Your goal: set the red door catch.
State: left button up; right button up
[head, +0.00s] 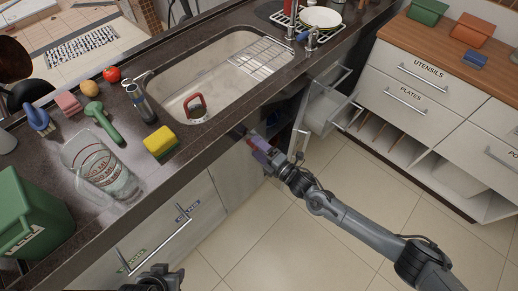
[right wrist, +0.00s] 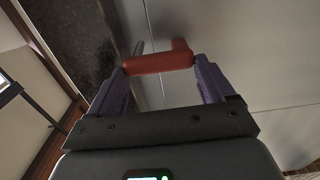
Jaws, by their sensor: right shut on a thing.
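The red door catch (right wrist: 158,63) is a red bar with a short upright end at its right, seen in the right wrist view against a pale grey door panel (right wrist: 215,35). My right gripper (head: 256,141) is at the cabinet front below the sink. Its two purple fingers are shut on the red catch, one at each side of the bar. In the head view the catch is mostly hidden by the gripper. My left gripper (head: 155,280) is at the bottom edge, partly cut off, and its fingers cannot be made out.
The dark counter edge (head: 225,118) runs just above my right gripper. The sink (head: 220,75) holds a red-handled object (head: 195,103). The tiled floor (head: 265,240) is clear.

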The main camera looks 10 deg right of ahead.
jog(key=o, duration=0.9)
jog(key=shift+s+d, duration=0.1)
jog(key=p+v, duration=0.2)
jog(key=v, duration=0.8)
jog(key=shift+s+d+p, duration=0.2)
jog(key=shift+s+p, duration=0.05)
jog(key=shift+p, duration=0.05)
